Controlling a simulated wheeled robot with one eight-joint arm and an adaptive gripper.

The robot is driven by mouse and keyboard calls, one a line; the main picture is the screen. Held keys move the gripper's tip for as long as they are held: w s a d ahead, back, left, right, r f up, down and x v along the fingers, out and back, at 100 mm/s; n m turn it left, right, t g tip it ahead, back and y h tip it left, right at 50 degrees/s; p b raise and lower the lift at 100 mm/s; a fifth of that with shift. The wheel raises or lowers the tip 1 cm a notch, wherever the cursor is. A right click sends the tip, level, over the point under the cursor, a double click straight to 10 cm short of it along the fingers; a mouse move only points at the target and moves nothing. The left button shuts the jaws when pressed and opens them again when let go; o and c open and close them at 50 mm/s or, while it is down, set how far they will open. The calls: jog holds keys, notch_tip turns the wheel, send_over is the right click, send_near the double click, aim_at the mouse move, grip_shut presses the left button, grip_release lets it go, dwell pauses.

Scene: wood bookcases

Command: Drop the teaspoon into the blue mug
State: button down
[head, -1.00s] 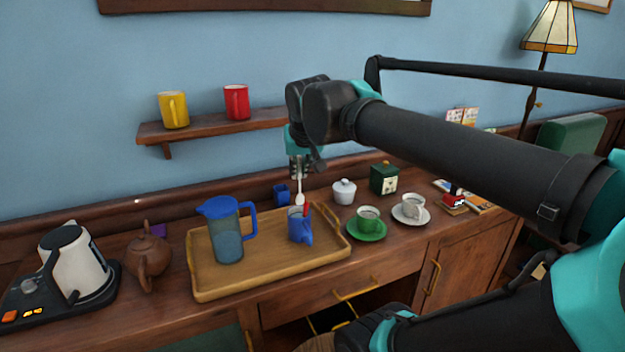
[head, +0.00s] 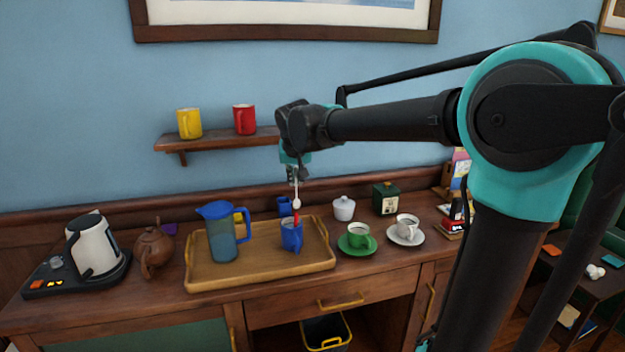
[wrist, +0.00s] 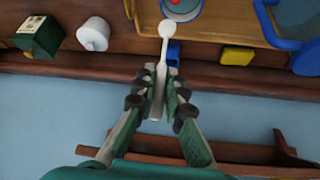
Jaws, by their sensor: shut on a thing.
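The blue mug (head: 291,238) stands upright on the wooden tray, right of the jug. A thin red thing shows at its rim; I cannot tell what it is. My gripper (head: 294,177) is above the mug, shut on the handle of the pale teaspoon (head: 296,200). The teaspoon hangs bowl down, its bowl a little above the rim in the head view. In the wrist view my gripper (wrist: 158,88) pinches the teaspoon (wrist: 166,32), and the blue mug (wrist: 181,10) is cut off at the top edge.
The wooden tray (head: 215,282) also bears a blue-lidded jug (head: 222,235). A small blue container (head: 284,206) stands behind the mug. A white lidded pot (head: 344,208), green cup (head: 358,235) and white cup (head: 407,229) are to the right. A shelf (head: 218,142) hangs above.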

aim_at(296, 198)
jog(key=shift+w+f, duration=0.1)
jog(key=shift+f, duration=3.15)
jog(key=c, duration=1.5)
grip_release()
jog(key=shift+r, duration=0.1)
jog(key=v, duration=1.2)
